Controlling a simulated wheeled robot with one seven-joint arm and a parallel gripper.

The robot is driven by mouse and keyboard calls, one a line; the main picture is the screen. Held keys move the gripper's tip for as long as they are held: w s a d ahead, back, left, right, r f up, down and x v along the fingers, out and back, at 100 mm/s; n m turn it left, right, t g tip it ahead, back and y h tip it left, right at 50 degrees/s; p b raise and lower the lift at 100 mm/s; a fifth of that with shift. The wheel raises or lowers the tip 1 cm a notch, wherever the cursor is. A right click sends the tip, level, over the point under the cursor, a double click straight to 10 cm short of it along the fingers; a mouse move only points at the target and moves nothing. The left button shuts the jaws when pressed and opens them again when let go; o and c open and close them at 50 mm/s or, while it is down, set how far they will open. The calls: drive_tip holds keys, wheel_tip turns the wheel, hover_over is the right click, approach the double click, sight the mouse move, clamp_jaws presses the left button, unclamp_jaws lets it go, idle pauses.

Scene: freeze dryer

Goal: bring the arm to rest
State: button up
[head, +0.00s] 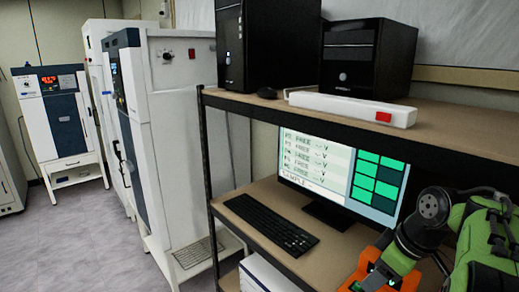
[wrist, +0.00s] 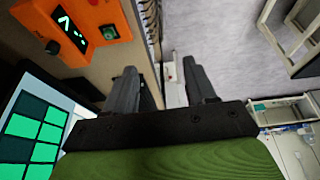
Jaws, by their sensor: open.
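My arm (head: 430,215), green and dark grey, is at the lower right of the head view, in front of the shelf unit. In the wrist view my gripper (wrist: 160,82) shows two dark fingers spread apart with nothing held between them. The fingers are not clearly visible in the head view. Beyond the fingers are the shelf edge and the grey floor.
A monitor (head: 315,165) and keyboard (head: 270,222) stand on the lower shelf. An orange device (wrist: 72,32) with a lit display is near my gripper's left side. Computer towers (head: 367,55) and a white power strip (head: 350,108) sit above. Grey floor (head: 90,240) is clear at left.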

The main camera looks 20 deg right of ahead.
drive_tip(key=s+a+r+m, duration=0.2)
drive_tip(key=a, duration=1.5)
drive_tip(key=s+a+f+m+t+h, duration=0.1)
drive_tip(key=s+a+f+m, duration=0.2)
drive_tip(key=s, duration=0.6)
drive_tip(key=shift+s+a+f+t, duration=0.15)
drive_tip(key=shift+a+f+t, duration=0.35)
drive_tip(key=shift+a, duration=0.35)
